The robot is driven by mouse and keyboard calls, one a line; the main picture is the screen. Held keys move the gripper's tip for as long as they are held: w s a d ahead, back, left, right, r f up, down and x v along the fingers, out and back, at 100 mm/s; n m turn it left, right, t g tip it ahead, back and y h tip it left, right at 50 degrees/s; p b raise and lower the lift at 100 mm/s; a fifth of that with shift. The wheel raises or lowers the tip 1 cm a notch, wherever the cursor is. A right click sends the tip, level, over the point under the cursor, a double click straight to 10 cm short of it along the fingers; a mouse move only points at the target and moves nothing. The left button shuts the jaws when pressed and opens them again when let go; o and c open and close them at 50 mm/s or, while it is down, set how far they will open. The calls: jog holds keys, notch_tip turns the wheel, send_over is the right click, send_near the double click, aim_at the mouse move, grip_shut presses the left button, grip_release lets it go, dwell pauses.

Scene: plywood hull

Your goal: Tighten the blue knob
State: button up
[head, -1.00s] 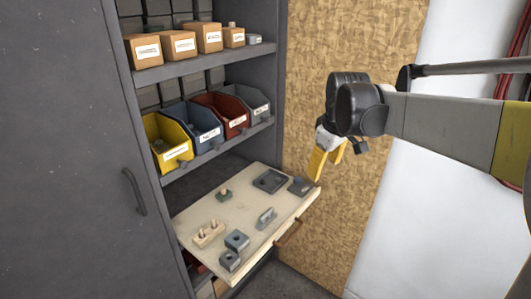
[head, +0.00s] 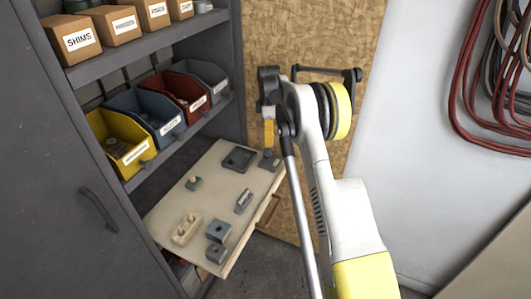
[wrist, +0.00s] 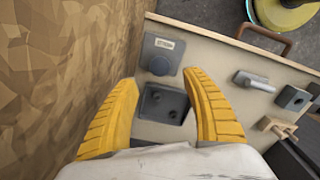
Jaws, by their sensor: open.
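A grey-blue round knob sits on a labelled dark block (wrist: 163,50) at the board's corner; the block also shows in the head view (head: 269,163). The knob's face (wrist: 159,65) is turned up to the wrist camera, and its blue looks dull. My gripper (wrist: 162,80) is open and empty, its yellow fingers pointing down toward this corner. In the wrist view the knob shows just beyond and between the fingertips, apart from them. In the head view my gripper (head: 268,134) is above the block, partly hidden by my arm.
The pull-out board (head: 215,205) also bears a shallow dark tray (head: 239,158) beside the block, a small knobbed piece (head: 193,183), a pegged wooden block (head: 186,229) and grey blocks (head: 218,230). Shelves with bins (head: 120,140) stand left. A chipboard wall (wrist: 60,70) is close beside my gripper.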

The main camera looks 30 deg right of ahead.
aim_at(268, 153)
notch_tip(268, 153, down, 8)
jog(key=b, duration=0.2)
jog(key=shift+f+b, duration=0.25)
jog(key=shift+b, duration=0.1)
jog(key=shift+c, duration=0.5)
